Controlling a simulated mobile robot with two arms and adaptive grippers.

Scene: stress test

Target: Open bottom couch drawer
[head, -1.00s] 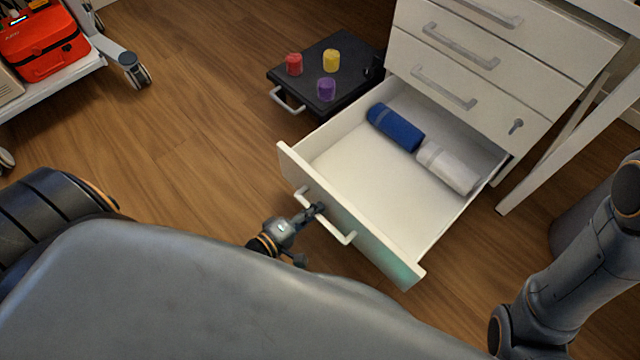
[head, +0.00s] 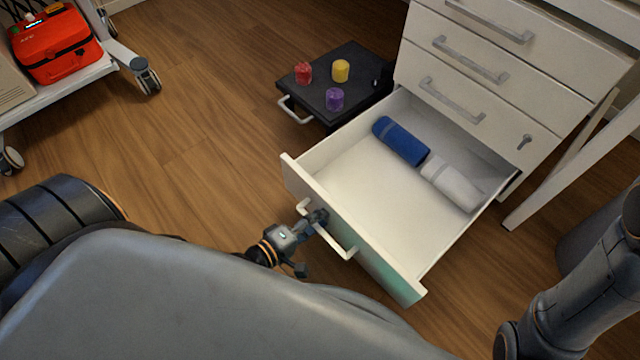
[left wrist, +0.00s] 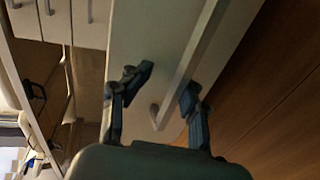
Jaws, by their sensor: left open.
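The bottom drawer (head: 375,205) of the white cabinet (head: 500,75) is pulled far out over the floor. A blue roll (head: 401,141) and a white roll (head: 452,184) lie inside it toward the back. My left gripper (head: 318,216) is at the drawer's front, by its pale bar handle (head: 335,240). In the left wrist view the open fingers (left wrist: 160,88) stand on either side of the handle bar (left wrist: 188,65), apart from each other. My right gripper is not visible; only part of my right arm shows at the right.
A black platform (head: 345,98) with a handle holds red (head: 303,73), yellow (head: 341,70) and purple (head: 334,99) pieces, left of the drawer. A white cart (head: 75,82) with a red case (head: 57,46) stands at upper left. Wooden floor is clear between them.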

